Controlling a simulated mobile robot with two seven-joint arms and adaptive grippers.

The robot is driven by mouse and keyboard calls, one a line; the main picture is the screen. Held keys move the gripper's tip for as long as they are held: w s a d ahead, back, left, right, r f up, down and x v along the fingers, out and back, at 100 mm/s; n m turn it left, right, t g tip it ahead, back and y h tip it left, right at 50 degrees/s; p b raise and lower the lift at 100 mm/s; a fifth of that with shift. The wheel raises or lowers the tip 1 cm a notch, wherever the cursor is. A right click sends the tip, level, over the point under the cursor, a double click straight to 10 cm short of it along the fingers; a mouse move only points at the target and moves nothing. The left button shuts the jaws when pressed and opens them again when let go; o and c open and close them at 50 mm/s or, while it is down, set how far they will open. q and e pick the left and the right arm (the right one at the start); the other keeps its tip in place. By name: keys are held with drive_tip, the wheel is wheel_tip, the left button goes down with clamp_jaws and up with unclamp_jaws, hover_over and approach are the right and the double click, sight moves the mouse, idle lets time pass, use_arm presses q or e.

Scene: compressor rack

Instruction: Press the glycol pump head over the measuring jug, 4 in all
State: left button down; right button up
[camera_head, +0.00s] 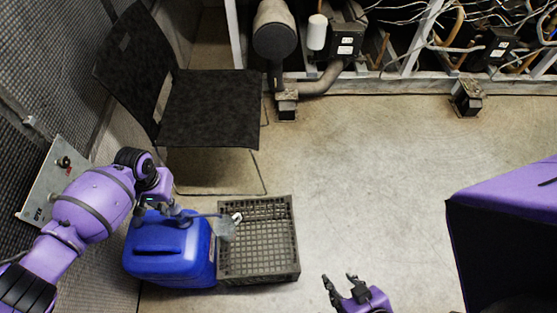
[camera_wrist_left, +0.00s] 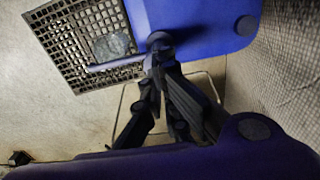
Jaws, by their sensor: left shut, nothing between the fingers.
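The blue glycol container (camera_head: 165,262) stands on the floor at the lower left. Its dark pump head (camera_wrist_left: 158,39) and spout (camera_wrist_left: 115,65) show in the left wrist view; the spout points over the crate. The clear measuring jug (camera_head: 224,230) stands at the crate's left side, under the spout's end. It also shows in the left wrist view (camera_wrist_left: 110,46). My left gripper (camera_head: 176,211) is shut and empty, right at the pump head; I cannot tell whether it touches. My right gripper (camera_head: 339,281) is open and empty over the floor at the bottom.
The dark grid crate (camera_head: 290,271) stands against the container's right side. A black chair (camera_head: 210,105) is behind them. A mesh wall (camera_head: 40,60) with a switch panel (camera_head: 45,185) borders the left. The compressor rack (camera_head: 425,85) is at the back.

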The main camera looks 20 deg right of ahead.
sight(175, 211)
use_arm(q)
drive_tip(key=shift+f, duration=0.2)
use_arm(e)
drive_tip(key=shift+f, duration=0.1)
use_arm(q)
drive_tip(key=shift+f+b, duration=1.5)
drive_tip(key=shift+f, duration=1.1)
use_arm(e)
drive_tip(key=f, duration=0.1)
drive_tip(key=s+f, duration=0.1)
drive_tip(key=f, duration=0.1)
drive_tip(key=shift+s, duration=0.25)
use_arm(q)
drive_tip(key=shift+r, duration=0.2)
use_arm(e)
drive_tip(key=shift+r, duration=0.1)
use_arm(q)
drive_tip(key=shift+r+p, duration=2.25)
drive_tip(key=shift+r, duration=0.4)
use_arm(e)
drive_tip(key=w+r, duration=0.2)
drive_tip(key=r, duration=0.3)
drive_tip(key=shift+w, duration=0.4)
use_arm(q)
drive_tip(key=shift+f, duration=0.1)
use_arm(e)
drive_tip(key=shift+f, duration=0.1)
